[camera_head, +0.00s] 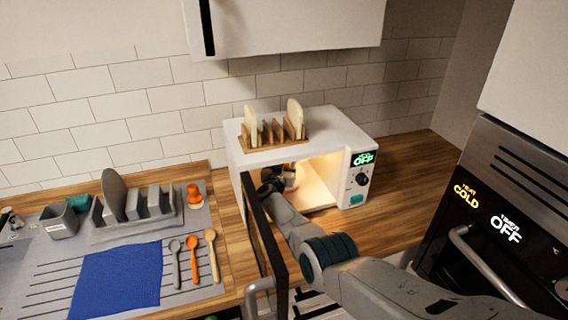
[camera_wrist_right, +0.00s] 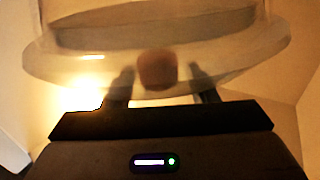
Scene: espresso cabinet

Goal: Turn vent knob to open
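The vent knob (camera_wrist_right: 157,70) is a small brown knob on a clear domed cover (camera_wrist_right: 60,70) in the right wrist view. The cover is inside the lit white microwave (camera_head: 345,130), whose door (camera_head: 262,235) stands open. My right gripper (camera_head: 285,178) reaches into the microwave; in the head view the arm and hand hide most of the cover. In the wrist view its two fingers stand apart, one on each side of the knob, with visible gaps. Whether the knob is at their depth is hard to tell. My left gripper is in neither view.
A wooden rack (camera_head: 272,137) with bread slices stands on the microwave. The open door is close beside my right arm. At left are a dish rack (camera_head: 135,215), a blue cloth (camera_head: 118,280) and spoons (camera_head: 193,260). An oven (camera_head: 500,225) is at right.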

